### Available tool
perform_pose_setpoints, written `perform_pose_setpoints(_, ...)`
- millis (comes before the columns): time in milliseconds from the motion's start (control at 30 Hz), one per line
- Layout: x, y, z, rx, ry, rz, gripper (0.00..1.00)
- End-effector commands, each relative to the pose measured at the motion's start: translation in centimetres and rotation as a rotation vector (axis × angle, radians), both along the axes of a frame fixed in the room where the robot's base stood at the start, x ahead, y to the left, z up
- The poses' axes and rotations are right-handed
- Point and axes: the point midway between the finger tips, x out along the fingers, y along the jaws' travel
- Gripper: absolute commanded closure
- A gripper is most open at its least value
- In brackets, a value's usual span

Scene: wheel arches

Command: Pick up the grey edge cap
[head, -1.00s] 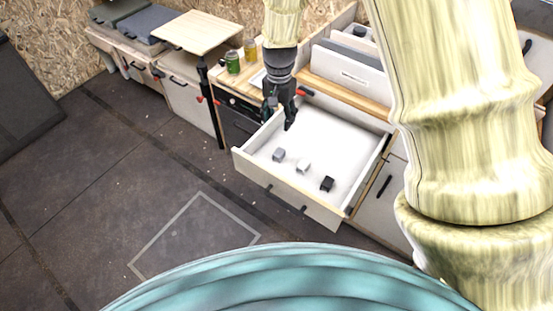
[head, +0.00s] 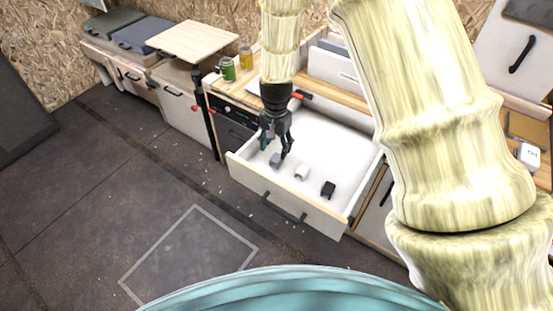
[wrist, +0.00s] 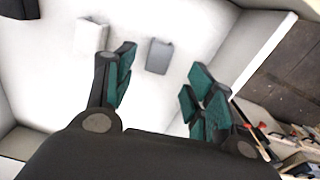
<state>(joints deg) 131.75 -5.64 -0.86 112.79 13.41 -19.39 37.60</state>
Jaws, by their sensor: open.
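The grey edge cap (head: 276,160) lies on the white floor of the open drawer, near its left front. It also shows in the wrist view (wrist: 159,56), ahead of and between the two fingers, with bare drawer floor around it. My gripper (head: 275,152) points down into the drawer, close to the grey cap. In the wrist view my gripper (wrist: 160,90) is open, its green-padded fingers spread apart with nothing between the pads. I cannot tell its exact height above the drawer floor.
A white cap (head: 301,172) and a black cap (head: 328,189) lie to the right of the grey one. The drawer's front wall (head: 285,202) and left side wall stand close by. A green can (head: 228,70) and a yellow can (head: 246,57) stand on the counter behind.

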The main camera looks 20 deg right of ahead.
Motion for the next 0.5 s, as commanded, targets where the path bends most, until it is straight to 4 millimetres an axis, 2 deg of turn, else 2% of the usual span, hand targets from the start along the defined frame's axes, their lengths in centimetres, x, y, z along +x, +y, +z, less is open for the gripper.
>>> perform_pose_setpoints(333,-0.2,0.1,-1.5,0.001,0.001,0.0,0.46)
perform_pose_setpoints(500,-0.5,0.3,-3.2,0.0,0.001,0.0,0.46)
